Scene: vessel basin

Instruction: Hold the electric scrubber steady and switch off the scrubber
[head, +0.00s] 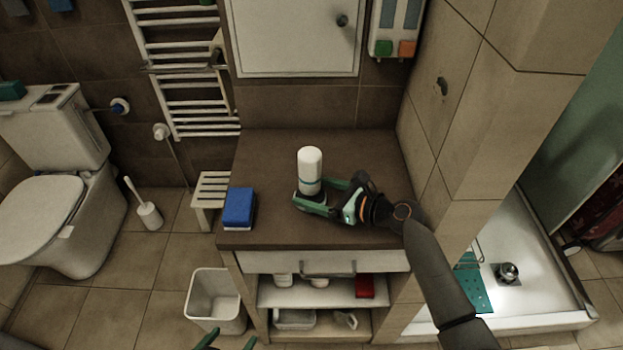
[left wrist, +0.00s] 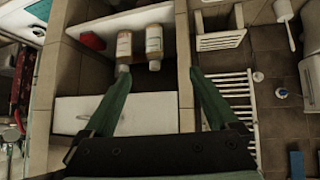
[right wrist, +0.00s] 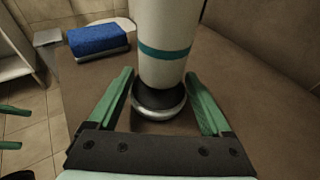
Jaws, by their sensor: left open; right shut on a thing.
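The electric scrubber (head: 310,165) is a white upright cylinder with a teal band and a dark lower end, at the middle of the dark countertop. In the right wrist view the scrubber (right wrist: 163,30) stands between the green fingers, with a shiny ring around its black lower part. My right gripper (head: 312,194) is shut on this lower part. I cannot make out a switch or whether the scrubber touches the counter. My left gripper (head: 229,342) is open and empty, low in front of the cabinet; only its fingertips show in the head view.
A blue sponge-like block (head: 239,207) lies on the countertop (head: 275,150) left of the scrubber. Below are a drawer (head: 280,262) and shelves with bottles and a red item (head: 365,286). A white bin (head: 213,298) stands at the left. A tiled wall (head: 460,150) bounds the right.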

